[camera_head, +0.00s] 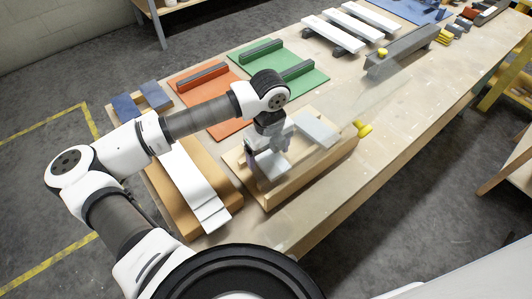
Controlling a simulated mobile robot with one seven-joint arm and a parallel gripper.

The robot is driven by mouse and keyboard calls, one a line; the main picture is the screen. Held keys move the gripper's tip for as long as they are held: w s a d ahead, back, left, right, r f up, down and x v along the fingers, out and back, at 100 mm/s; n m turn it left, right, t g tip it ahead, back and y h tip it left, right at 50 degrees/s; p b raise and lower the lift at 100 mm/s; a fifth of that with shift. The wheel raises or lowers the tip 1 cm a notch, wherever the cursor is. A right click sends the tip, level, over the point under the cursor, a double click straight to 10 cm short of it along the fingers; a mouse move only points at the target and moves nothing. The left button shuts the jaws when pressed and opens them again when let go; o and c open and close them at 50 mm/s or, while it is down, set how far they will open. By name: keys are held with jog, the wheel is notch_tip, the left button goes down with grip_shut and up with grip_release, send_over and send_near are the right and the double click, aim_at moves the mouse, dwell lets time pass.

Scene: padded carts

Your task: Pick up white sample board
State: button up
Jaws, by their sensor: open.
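My gripper (270,158) points down over a wooden tray (312,168) on the workbench, in the middle of the view. Its jaws are open, though the fingertips are small and partly hidden by my wrist. A pale, whitish board (273,168) lies just under and beside the fingers; I cannot tell whether they touch it. A second pale grey-white board (318,131) lies tilted at the tray's far right side. Long white boards (192,180) lie on a brown padded block to the left, partly covered by my arm.
An orange panel (222,128) and a green panel (306,83) with dark bars lie behind my arm. White slats (333,33) on dark supports and a grey beam (402,52) stand farther back. A yellow knob (364,129) is at the tray's right. The bench's right strip is clear.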

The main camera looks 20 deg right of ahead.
jog(key=c, duration=1.1)
jog(key=shift+r, duration=0.1)
